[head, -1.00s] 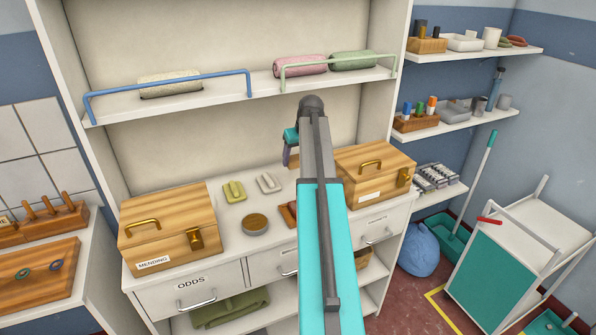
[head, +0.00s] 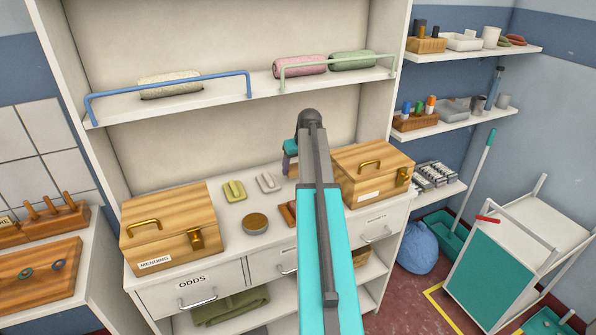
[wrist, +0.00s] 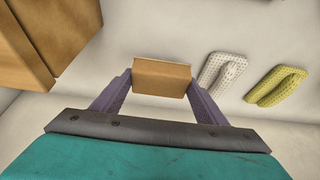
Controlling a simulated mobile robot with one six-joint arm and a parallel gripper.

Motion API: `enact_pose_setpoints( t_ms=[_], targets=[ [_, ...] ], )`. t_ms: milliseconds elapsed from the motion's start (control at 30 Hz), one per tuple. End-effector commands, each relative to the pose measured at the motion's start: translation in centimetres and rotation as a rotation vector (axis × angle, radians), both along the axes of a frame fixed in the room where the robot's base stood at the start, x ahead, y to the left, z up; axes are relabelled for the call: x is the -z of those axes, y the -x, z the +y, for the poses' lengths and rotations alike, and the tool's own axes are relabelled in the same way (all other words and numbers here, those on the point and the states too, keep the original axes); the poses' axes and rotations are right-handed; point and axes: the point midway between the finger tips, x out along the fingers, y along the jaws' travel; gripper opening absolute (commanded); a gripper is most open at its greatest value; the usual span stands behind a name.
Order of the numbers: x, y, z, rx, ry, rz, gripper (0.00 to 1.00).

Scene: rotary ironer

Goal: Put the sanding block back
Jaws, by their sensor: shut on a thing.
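My gripper (wrist: 161,84) is shut on a tan-brown block, which I take as the sanding block (wrist: 162,76). In the wrist view the block sits between the two purple fingers, over the pale counter (wrist: 225,35). In the head view my gripper (head: 290,158) shows just left of my arm, with a small part of the block (head: 293,169) below it. My arm hides much of that area. I cannot tell whether the block touches the counter.
A yellow-green pad (head: 234,190), a grey-white pad (head: 268,182) and a round tin (head: 255,223) lie on the counter. A brown item (head: 288,213) is partly behind my arm. Wooden boxes stand left (head: 170,225) and right (head: 372,172). A railed shelf (head: 215,102) is above.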

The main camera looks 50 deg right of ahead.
Motion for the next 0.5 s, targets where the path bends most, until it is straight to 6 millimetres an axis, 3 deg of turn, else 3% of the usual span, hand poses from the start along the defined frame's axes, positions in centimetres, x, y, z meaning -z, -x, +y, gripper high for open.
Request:
enact_pose_setpoints(
  t_ms=[200, 500],
  targets=[
    [2.0, -0.1, 0.0, -0.001, -0.001, 0.001, 0.46],
    [2.8, -0.4, -0.1, -0.001, 0.001, -0.001, 0.46]
  ],
)
